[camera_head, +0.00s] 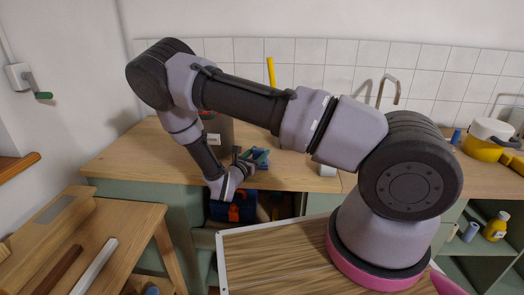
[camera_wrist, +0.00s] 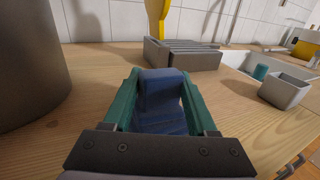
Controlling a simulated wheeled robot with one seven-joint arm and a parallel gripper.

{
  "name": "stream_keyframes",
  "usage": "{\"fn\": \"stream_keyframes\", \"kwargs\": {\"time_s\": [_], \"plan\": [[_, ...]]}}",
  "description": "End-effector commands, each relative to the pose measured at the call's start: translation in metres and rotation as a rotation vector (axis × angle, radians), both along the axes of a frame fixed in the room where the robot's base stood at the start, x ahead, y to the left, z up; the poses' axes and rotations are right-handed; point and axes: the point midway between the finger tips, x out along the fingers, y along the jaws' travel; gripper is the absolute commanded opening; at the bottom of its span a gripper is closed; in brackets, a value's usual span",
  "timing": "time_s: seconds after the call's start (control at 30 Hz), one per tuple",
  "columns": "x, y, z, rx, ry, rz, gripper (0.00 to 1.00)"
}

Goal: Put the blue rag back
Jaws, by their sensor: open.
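The blue rag (camera_wrist: 160,95) shows in the wrist view as a folded, upright piece of dark blue cloth between my fingers, above the wooden counter. My gripper (camera_wrist: 162,82) is open, with one green finger on each side of the rag. A narrow gap shows to the right of the rag; I cannot tell whether the left finger touches it. The rag's lower part runs down toward the gripper's dark body. In the head view my gripper (camera_head: 258,158) is low over the front of the counter, and the rag is hard to make out there.
On the wooden counter (camera_head: 130,160), a large dark container (camera_wrist: 30,65) stands close on the left. A grey slotted block (camera_wrist: 182,54) is behind, a small grey box (camera_wrist: 286,92) on the right. A blue and orange case (camera_head: 222,211) sits below the counter. A wooden table (camera_head: 125,222) stands at left.

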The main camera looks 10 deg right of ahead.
Motion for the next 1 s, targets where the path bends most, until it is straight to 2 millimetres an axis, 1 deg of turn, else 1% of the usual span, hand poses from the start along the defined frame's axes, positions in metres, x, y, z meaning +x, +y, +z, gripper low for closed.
{"fn": "stream_keyframes", "kwargs": {"time_s": [0.03,0.1,0.3,0.5,0.63,0.73,0.8,0.87,0.97,1.0], "plan": [[-0.009,0.009,0.000,0.000,0.001,0.005,0.58],[-0.021,0.019,0.000,0.001,0.001,0.004,0.58],[-0.051,0.044,0.000,0.000,0.000,0.004,0.58],[-0.066,0.056,0.000,0.000,0.000,0.000,0.58],[-0.069,0.058,0.000,-0.001,-0.001,-0.001,0.58],[-0.069,0.055,0.005,0.017,-0.005,-0.020,0.58],[-0.069,0.049,0.015,0.058,-0.015,-0.069,0.58],[-0.069,0.039,0.029,0.118,-0.031,-0.139,0.58],[-0.075,0.015,0.060,0.259,-0.068,-0.302,0.58],[-0.079,0.005,0.073,0.325,-0.086,-0.375,0.58]]}}
